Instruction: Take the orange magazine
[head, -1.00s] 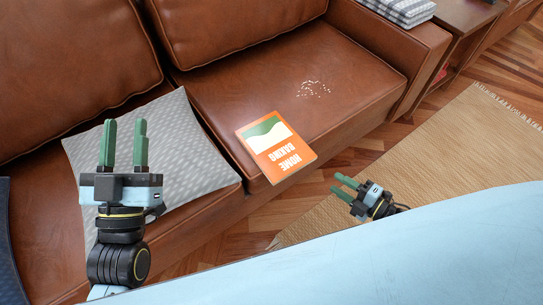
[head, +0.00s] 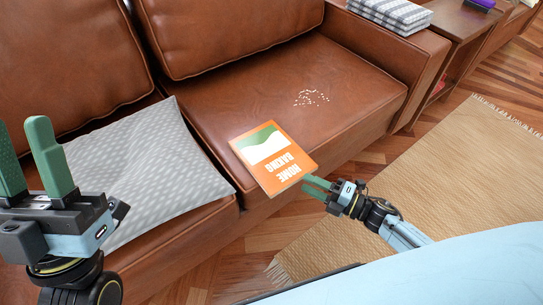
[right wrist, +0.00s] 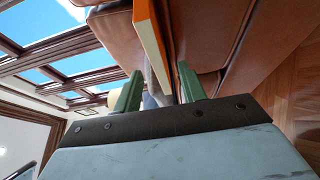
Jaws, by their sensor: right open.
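The orange magazine (head: 273,158), with a green and white picture and the words "HOME BAKING", lies flat on the brown sofa seat. Its near edge reaches the seat's front edge and seems to overhang it. My right gripper (head: 309,186) is open and empty, just off the magazine's near right corner. In the right wrist view the magazine (right wrist: 150,42) shows edge-on, ahead of the gripper (right wrist: 158,78) and in line with the gap between its green fingers. Whether they touch cannot be told. My left gripper (head: 28,150) is open and empty, in front of the sofa's left side.
A grey patterned cushion (head: 150,170) lies left of the magazine. White crumbs (head: 311,97) are scattered on the brown sofa seat (head: 350,75). A folded striped blanket (head: 392,12) lies on the armrest. A tan rug (head: 440,165) covers the wood floor at right.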

